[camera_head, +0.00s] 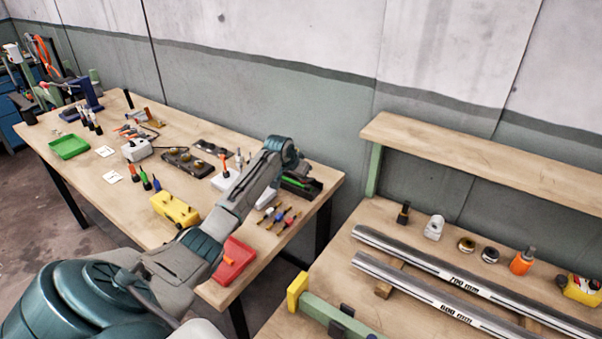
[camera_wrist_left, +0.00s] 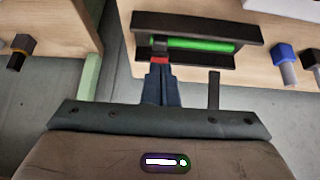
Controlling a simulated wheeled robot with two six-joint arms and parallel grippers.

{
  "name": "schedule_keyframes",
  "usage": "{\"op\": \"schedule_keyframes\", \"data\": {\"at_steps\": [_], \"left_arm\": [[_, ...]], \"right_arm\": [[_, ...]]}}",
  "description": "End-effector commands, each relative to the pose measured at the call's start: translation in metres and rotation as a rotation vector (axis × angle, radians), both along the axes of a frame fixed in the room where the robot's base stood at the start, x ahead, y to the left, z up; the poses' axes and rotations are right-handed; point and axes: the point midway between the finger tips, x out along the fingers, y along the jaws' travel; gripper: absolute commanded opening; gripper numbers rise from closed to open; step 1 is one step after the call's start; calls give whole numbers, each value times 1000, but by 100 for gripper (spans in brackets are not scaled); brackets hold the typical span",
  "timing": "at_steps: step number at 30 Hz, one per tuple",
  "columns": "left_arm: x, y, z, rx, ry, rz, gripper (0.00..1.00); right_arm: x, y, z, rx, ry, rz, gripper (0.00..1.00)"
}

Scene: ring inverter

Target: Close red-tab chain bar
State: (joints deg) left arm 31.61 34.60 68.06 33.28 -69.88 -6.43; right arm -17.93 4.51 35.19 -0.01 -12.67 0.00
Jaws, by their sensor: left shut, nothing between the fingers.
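A black tray-like holder (camera_wrist_left: 222,59) with a green bar (camera_wrist_left: 208,45) along it sits at the table edge in the left wrist view. It also shows in the head view as a black holder (camera_head: 305,192), partly hidden by my left arm. A small red tab (camera_wrist_left: 160,60) is at the left end of the green bar, beside a dark block (camera_wrist_left: 159,43). My left gripper (camera_wrist_left: 160,70) is shut and empty, its dark fingertips right at the red tab. I cannot tell whether they touch it. My right gripper is not in view.
Several small screwdriver-like tools (camera_head: 277,217) lie near the holder on the table.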

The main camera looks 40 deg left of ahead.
Motion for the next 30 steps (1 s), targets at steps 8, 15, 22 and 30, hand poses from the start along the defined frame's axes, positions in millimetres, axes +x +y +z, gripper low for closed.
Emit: {"op": "schedule_keyframes", "data": {"at_steps": [8,15,22,30], "left_arm": [[-9,-2,-16,11,-113,-1,0],[-12,-3,-22,10,-120,-1,0],[-12,-3,-22,11,-119,0,0],[-12,-2,-13,11,-117,-1,0]], "right_arm": [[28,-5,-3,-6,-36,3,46],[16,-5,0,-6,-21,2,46],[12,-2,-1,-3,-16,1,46],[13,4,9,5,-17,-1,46]]}}
